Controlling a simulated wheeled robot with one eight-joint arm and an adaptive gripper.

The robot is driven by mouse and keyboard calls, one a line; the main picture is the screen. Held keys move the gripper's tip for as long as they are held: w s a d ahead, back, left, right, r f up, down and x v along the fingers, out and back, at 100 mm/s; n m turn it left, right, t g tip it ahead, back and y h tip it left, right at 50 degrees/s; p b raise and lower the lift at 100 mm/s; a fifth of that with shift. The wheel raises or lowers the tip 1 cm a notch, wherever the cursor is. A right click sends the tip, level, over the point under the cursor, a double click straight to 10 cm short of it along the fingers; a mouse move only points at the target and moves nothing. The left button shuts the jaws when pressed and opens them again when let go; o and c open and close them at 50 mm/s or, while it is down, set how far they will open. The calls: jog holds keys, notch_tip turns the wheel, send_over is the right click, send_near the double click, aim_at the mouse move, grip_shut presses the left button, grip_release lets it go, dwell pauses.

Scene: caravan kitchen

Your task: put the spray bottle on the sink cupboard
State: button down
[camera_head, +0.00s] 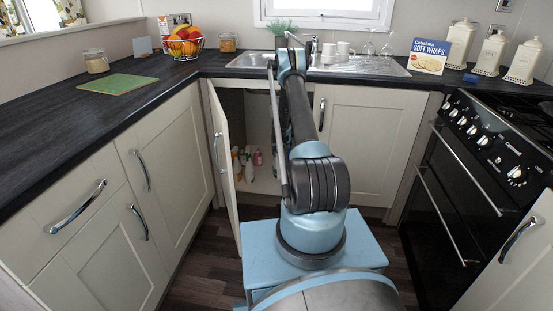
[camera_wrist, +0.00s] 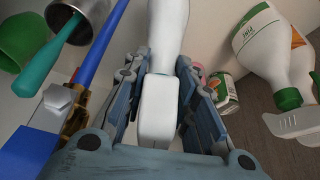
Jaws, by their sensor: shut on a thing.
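In the wrist view, my gripper (camera_wrist: 163,72) has its two fingers on either side of a white spray bottle (camera_wrist: 158,108) and is shut on it. The bottle's blocky white head lies between the fingers, and its white body (camera_wrist: 171,25) runs away beyond them. In the head view, the sink cupboard (camera_head: 371,140) stands under the sink at the back, with its left door (camera_head: 224,150) open. My arm reaches toward it over the middle of the picture. My gripper and the held bottle cannot be made out there.
A metal pot (camera_wrist: 84,15) and a green cup (camera_wrist: 18,38) are at left.

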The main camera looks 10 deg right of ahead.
aim_at(278, 156)
jog(key=shift+d+f, duration=0.15)
jog(key=shift+f, duration=1.6)
jog(key=c, duration=1.3)
grip_release()
jog(key=shift+f, duration=0.1)
jog(key=shift+r, duration=0.2)
jog(key=v, duration=1.1)
jog(key=shift+s+r, duration=0.25)
jog(key=shift+r, duration=0.1)
